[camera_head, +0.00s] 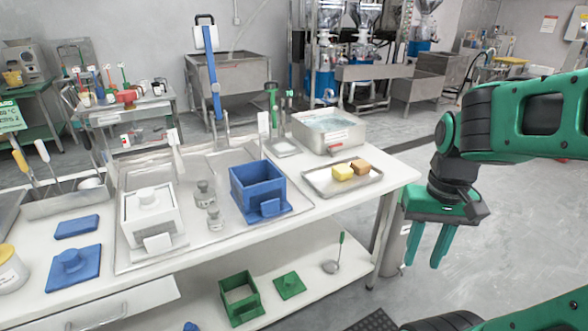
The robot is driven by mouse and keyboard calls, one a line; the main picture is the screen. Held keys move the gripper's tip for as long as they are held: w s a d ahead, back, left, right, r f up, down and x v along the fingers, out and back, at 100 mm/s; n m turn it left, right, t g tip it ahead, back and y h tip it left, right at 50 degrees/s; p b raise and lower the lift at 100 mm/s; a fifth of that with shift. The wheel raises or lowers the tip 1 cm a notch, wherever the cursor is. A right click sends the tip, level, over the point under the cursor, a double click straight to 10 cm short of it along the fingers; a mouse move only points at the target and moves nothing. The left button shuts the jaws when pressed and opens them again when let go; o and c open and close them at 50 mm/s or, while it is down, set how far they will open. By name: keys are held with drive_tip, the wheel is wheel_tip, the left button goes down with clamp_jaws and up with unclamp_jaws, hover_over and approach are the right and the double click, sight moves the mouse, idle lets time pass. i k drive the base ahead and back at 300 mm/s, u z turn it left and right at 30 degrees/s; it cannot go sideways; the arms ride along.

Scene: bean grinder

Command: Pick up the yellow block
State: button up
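The yellow block (343,172) sits on a shallow metal tray (336,190) near the right end of the white table. A brown block (361,167) lies close beside it on the right, on the same tray. My gripper (424,262) hangs to the right of the table, beyond its right edge and apart from the tray. Its two green fingers point down with a gap between them, and nothing shows between them.
A metal basin (328,131) stands behind the tray. A blue open box (257,190) is left of it, with metal weights (205,194) and a white box (152,217) further left. The lower shelf holds a green box (240,298).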

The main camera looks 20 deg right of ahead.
sight(342, 172)
drive_tip(key=i, duration=1.2)
drive_tip(key=z, duration=0.5)
